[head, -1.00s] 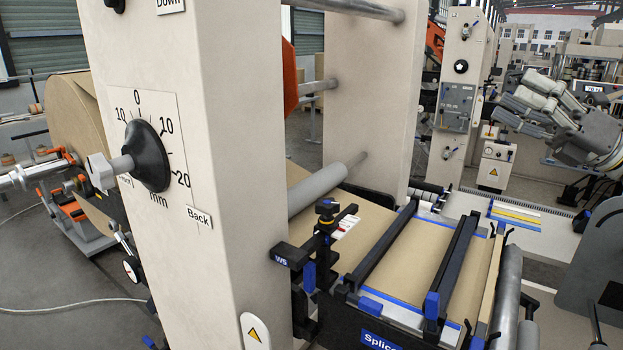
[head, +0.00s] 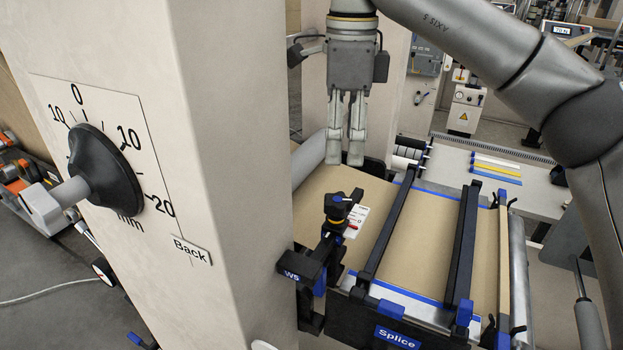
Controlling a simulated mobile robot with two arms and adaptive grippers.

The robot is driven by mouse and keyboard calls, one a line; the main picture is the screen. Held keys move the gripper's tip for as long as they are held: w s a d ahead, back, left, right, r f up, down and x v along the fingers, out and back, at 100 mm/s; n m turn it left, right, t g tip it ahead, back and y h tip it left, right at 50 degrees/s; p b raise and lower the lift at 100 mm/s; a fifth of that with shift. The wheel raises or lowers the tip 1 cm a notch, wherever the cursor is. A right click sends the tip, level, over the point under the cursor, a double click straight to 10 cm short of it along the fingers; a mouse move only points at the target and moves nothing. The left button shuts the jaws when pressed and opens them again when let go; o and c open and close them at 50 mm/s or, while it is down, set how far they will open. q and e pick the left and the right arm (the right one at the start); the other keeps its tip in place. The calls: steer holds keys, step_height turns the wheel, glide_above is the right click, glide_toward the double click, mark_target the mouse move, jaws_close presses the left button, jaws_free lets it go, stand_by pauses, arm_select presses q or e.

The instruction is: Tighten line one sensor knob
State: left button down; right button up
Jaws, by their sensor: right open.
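A small black knob (head: 338,205) stands on top of the black sensor bracket (head: 308,270) marked W5, beside the near post. I take it for the sensor knob; no line number is readable on it. A white tag (head: 355,220) with a red detail sits just right of it. My right gripper (head: 345,158) hangs fingers down above and beyond the knob, apart from it. Its fingers are open, with a narrow gap and nothing between them. My left gripper is not in view.
The near post (head: 230,150) carries a large black dial knob (head: 102,170) with a mm scale. The splice table (head: 420,240) has kraft web and two dark bars (head: 465,245) right of the knob. A grey roller (head: 308,158) lies behind.

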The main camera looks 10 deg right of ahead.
mark_target(341, 199)
steer(key=shift+s+d+f, duration=0.1)
steer(key=shift+s+f, duration=0.15)
steer(key=shift+f, duration=0.65)
steer(key=f, duration=0.2)
steer(key=shift+s+d+f, duration=0.1)
steer(key=shift+d+f, duration=0.2)
steer(key=f, duration=0.1)
steer(key=f+p, duration=0.1)
steer(key=shift+w+a+f, duration=0.3)
steer(key=shift+a, duration=0.05)
step_height(341, 199, down, 2)
steer(key=shift+a+f+p, duration=0.1)
steer(key=shift+f+p, duration=0.1)
steer(key=shift+p, duration=0.25)
steer(key=shift+s+f, duration=0.1)
steer(key=shift+f, duration=0.15)
steer(key=shift+d+f, duration=0.2)
steer(key=shift+f, duration=0.15)
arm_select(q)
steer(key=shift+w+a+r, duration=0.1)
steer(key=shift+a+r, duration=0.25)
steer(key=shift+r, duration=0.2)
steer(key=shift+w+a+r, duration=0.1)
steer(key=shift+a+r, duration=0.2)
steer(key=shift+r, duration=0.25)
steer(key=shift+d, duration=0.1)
arm_select(e)
steer(key=shift+a, duration=0.1)
